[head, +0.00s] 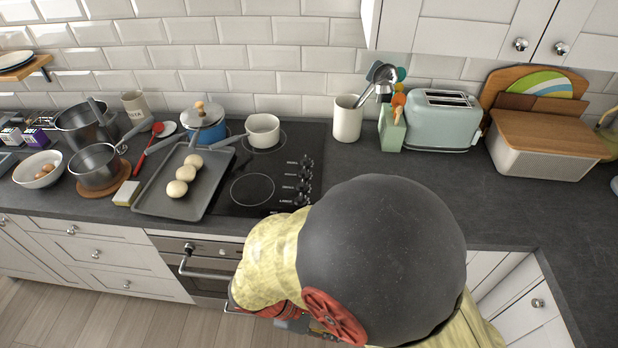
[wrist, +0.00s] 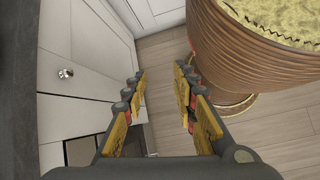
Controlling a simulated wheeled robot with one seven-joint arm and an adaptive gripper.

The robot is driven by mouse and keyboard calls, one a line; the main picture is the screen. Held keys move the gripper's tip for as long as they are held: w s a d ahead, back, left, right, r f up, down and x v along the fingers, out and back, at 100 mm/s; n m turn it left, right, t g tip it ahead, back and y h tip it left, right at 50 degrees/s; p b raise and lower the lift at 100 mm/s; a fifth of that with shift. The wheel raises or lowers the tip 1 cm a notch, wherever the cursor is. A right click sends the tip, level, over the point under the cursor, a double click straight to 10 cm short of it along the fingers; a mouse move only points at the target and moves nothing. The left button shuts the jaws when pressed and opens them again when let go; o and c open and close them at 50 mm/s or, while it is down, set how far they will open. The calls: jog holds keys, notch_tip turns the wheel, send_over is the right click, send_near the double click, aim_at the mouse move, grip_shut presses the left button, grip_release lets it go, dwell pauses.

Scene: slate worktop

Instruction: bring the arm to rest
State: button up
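My gripper (wrist: 160,78) shows in the wrist view with its two fingers apart and nothing between them. It hangs in front of the white cabinet fronts, with the wood floor visible beyond the fingertips. In the head view my arm fills the lower middle, in front of the oven and the worktop's front edge. The fingers cannot be made out there.
A black hob (head: 256,187) bears a white pot (head: 263,131). Left of it lies a baking tray (head: 211,205) with several dough balls. A toaster (head: 440,122), a utensil crock (head: 347,120) and a bread bin (head: 545,148) stand right. The right worktop front is clear.

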jog(key=d+r+m+t+y, duration=0.2)
jog(key=d+r+m+y, duration=0.2)
jog(key=r, duration=0.9)
jog(key=w+d+r+m+t+y, duration=0.1)
jog(key=d+r+m+t+y, duration=0.2)
jog(key=d+r+m, duration=0.6)
jog(key=shift+w+r+m+t+y, duration=0.35)
jog(key=shift+r+m, duration=0.35)
jog(key=shift+r, duration=1.65)
